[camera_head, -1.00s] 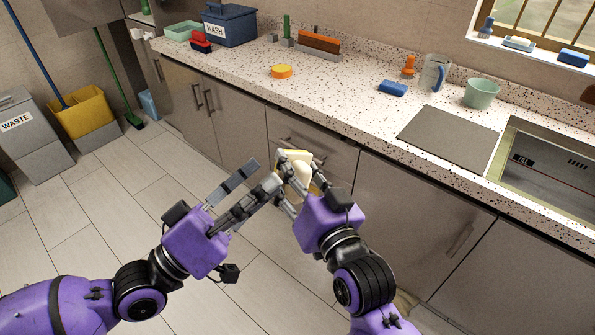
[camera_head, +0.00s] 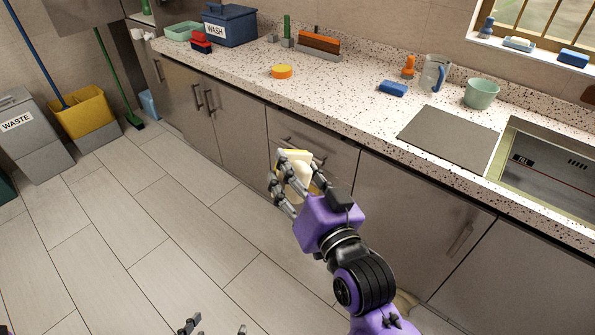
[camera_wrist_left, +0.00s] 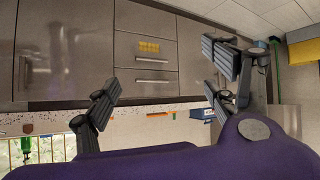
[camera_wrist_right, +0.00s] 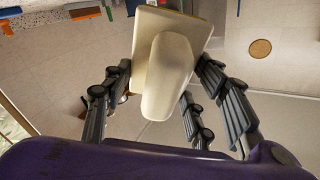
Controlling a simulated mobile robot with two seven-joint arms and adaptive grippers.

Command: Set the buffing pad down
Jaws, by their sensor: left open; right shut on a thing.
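The buffing pad (camera_head: 300,170), a cream block with a rounded grip on a flat pad, is held in my right gripper (camera_head: 292,182), in front of the drawers and below the counter edge. The right wrist view shows the buffing pad (camera_wrist_right: 168,82) between the fingers of my right gripper (camera_wrist_right: 163,88), its flat part pointing away. My left gripper (camera_head: 216,327) shows only as fingertips at the bottom edge of the head view. In the left wrist view my left gripper (camera_wrist_left: 165,85) has its fingers wide apart with nothing between them.
A sink (camera_head: 548,175) is at right. Bare counter lies between the two sponges.

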